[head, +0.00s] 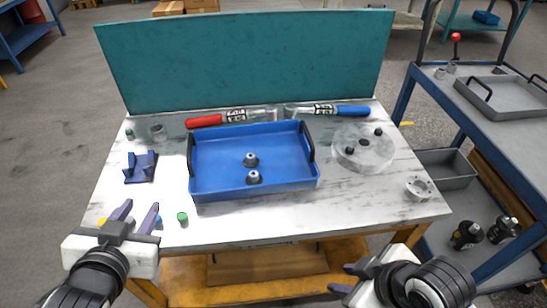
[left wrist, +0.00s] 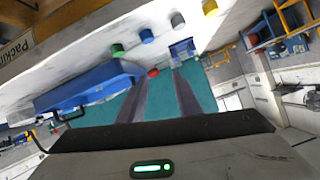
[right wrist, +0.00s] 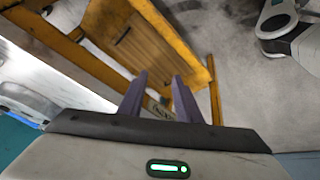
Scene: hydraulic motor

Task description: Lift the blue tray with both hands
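The blue tray (head: 225,150) lies flat on the middle of the table (head: 330,205), with a black handle on its left side (head: 190,158) and one on its right side (head: 307,142). Two small grey metal parts (head: 250,160) stand in it. The tray also shows in the left wrist view (left wrist: 85,86). My left gripper (head: 137,210) is open and empty at the table's front left corner, left of and nearer than the tray. My right gripper (head: 341,279) is open and empty in front of the table's front edge, right of the tray. Neither touches the tray.
A teal panel (head: 245,60) stands behind the table. Red-handled (head: 205,121) and blue-handled (head: 352,111) tools lie behind the tray. A round grey disc (head: 362,155) and small ring (head: 419,187) are right; a blue bracket (head: 140,168) and green cap (head: 182,217) are left.

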